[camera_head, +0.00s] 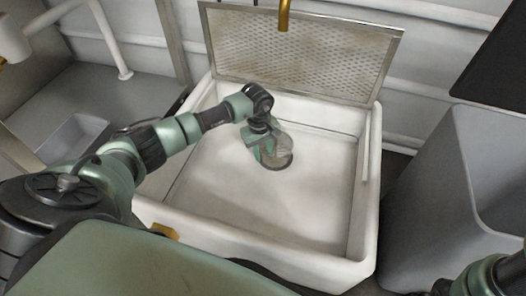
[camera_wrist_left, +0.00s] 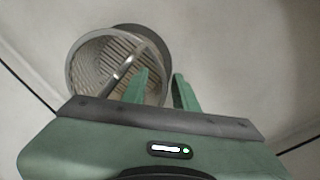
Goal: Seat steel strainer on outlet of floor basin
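The steel strainer (camera_head: 277,150) is at the middle of the white floor basin (camera_head: 225,215), beside my left gripper (camera_head: 262,150). In the left wrist view the strainer (camera_wrist_left: 92,66) is a round ribbed cup with a bar across its mouth. A dark round outlet (camera_wrist_left: 153,36) shows partly behind it, offset to the upper right; the strainer covers the rest. My left gripper (camera_wrist_left: 161,78) has its fingers apart, one over the strainer's mouth and one just outside its rim. Whether they press on the rim is unclear, as is any gap beneath the strainer.
A perforated steel panel (camera_head: 300,52) stands along the basin's back edge, with a brass spout (camera_head: 284,15) above. A grey bin (camera_head: 440,190) stands right of the basin. Part of my right arm shows at the lower right. The basin floor is otherwise clear.

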